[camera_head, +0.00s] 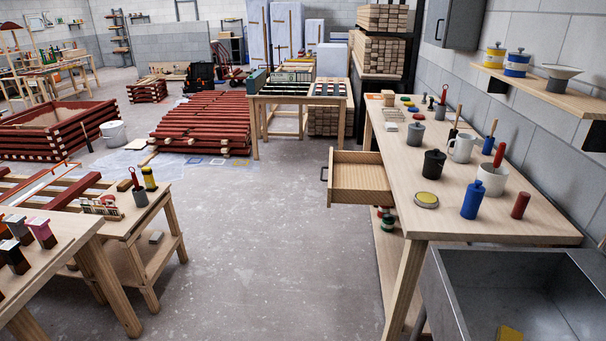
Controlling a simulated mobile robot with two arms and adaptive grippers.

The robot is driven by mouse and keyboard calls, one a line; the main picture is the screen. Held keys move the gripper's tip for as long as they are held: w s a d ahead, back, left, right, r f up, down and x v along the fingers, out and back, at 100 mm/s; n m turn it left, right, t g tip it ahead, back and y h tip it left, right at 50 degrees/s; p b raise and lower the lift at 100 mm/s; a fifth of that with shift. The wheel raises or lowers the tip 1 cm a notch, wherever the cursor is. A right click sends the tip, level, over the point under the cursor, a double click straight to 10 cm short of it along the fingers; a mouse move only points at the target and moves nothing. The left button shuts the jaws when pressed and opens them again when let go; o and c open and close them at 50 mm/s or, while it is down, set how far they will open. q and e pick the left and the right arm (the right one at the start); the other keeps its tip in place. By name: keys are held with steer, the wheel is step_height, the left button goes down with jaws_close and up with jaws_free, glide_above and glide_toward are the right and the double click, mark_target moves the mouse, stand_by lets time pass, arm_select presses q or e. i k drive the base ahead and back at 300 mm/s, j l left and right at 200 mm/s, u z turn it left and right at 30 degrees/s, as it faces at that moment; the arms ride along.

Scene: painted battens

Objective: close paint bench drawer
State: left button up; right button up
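The paint bench (455,222) is a long light-wood table along the right wall. Its drawer (361,183) stands pulled out on the left side of the bench, over the open floor. A dark handle (323,174) sits on the drawer's left front face. The inside of the drawer is only partly visible, and I see nothing in it. Neither of my grippers shows in the head view.
Pots, a blue bottle (473,199) and brushes stand on the bench. A metal sink (515,290) is at the lower right. Tables with tools stand at the lower left. Stacked red battens (205,122) lie farther back. The grey floor (265,235) between is clear.

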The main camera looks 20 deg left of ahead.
mark_target(359, 177)
steer(key=i+j, duration=0.1)
steer(key=j, duration=1.15)
steer(key=i+j+u, duration=0.1)
steer(key=j, duration=0.5)
steer(key=z, duration=0.3)
steer(key=i+j+z, duration=0.7)
steer(key=i, duration=0.15)
steer(key=l, duration=0.1)
